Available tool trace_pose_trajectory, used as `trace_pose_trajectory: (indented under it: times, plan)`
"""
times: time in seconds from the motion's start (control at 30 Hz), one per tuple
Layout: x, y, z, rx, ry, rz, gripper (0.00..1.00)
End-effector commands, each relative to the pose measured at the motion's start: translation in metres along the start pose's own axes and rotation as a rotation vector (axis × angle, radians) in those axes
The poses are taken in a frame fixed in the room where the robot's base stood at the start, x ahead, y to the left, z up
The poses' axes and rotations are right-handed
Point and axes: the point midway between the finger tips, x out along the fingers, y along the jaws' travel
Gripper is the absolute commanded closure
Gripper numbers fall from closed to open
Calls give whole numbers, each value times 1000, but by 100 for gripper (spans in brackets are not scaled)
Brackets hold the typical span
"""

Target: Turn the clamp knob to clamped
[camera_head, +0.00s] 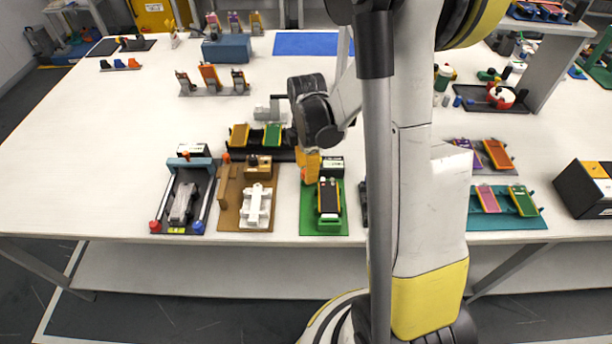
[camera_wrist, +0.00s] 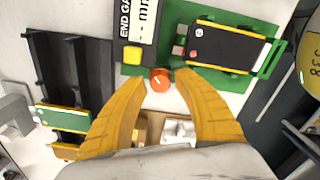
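A round orange-red knob (camera_wrist: 160,79) with a small white mark shows in the wrist view at the edge of the green fixture plate (camera_wrist: 232,88). I cannot read its setting. In the head view the knob is hidden by my gripper. A black pouch cell with yellow edges (camera_wrist: 226,46) lies on the plate; it also shows in the head view (camera_head: 328,197). The green plate (camera_head: 308,220) is near the table's front edge. My gripper (camera_wrist: 160,76) is open, its yellow fingertips on either side of the knob with small gaps. In the head view my gripper (camera_head: 309,180) is over the plate's back left.
A black labelled gauge box with a yellow button (camera_wrist: 133,55) stands beside the knob. A brown fixture (camera_head: 228,216) with a white part and a black fixture (camera_head: 158,213) stand to the left. A black rack (camera_wrist: 80,70) holds green and yellow cells behind.

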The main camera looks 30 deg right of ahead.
Motion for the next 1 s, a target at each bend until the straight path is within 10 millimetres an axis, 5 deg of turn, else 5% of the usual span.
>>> trace_pose_trajectory:
  times: [0.4,0.53,0.73,1.0]
  plan:
    - [9,0,0,0,0,0,65]
    - [9,0,0,0,0,0,100]
    - [9,0,0,36,0,0,100]
    - [10,0,0,335,0,0,100]
